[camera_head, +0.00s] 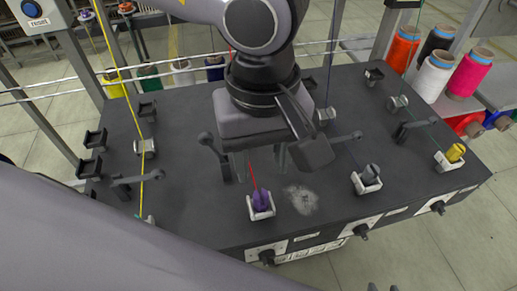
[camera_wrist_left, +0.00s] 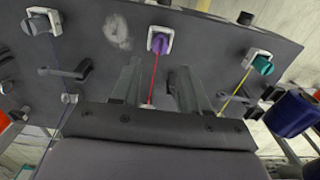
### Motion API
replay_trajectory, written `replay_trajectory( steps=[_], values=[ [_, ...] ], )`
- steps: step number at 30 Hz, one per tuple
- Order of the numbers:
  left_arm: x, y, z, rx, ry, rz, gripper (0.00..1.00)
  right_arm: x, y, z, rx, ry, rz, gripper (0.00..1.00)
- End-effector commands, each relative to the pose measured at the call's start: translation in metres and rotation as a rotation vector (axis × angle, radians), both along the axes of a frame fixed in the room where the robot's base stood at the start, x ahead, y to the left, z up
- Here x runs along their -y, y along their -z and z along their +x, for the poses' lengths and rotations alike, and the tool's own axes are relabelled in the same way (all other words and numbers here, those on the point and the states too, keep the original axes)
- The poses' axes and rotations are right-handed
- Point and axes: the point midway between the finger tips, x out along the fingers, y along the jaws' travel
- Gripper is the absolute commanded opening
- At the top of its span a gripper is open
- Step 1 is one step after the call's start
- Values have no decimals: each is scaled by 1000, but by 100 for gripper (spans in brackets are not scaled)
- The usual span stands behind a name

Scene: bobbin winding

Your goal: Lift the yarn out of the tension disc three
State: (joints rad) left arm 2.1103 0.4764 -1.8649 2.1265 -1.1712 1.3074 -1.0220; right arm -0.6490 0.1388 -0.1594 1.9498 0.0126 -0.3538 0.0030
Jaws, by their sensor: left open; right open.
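My left gripper (camera_head: 257,165) points down over the middle of the dark machine top, open. In the left wrist view, a red yarn (camera_wrist_left: 153,80) runs between its two spread fingers (camera_wrist_left: 158,68) to a purple bobbin (camera_wrist_left: 159,43). The red yarn (camera_head: 253,178) also shows below the gripper in the head view. The tension disc on the red yarn is hidden behind my gripper. Other pale discs show on the yellow yarn (camera_head: 145,147), the blue yarn (camera_head: 325,115) and the green yarn (camera_head: 398,102). No disc number is readable. Only the tips of my right gripper (camera_head: 383,287) show at the bottom edge, apart.
Grey (camera_head: 368,175) and yellow (camera_head: 455,153) bobbins sit along the front edge. Thin guide arms (camera_head: 343,137) stand up from the top near my left gripper. Large yarn cones (camera_head: 434,75) stand at the right. A pale worn patch (camera_head: 301,199) is clear.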

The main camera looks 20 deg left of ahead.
Motion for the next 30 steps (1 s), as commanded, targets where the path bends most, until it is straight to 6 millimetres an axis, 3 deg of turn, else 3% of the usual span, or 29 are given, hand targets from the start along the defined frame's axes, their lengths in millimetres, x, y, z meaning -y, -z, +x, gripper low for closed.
replay_trajectory(
  steps=[11,18,30],
  values=[
    [0,48,0,1,1,3,45,0,32,0,-1,0,0,43],
    [0,78,0,-2,1,-1,45,-1,64,-1,-14,3,6,43],
    [0,81,0,1,0,-1,45,-7,57,3,-6,-8,19,43]
  ],
)
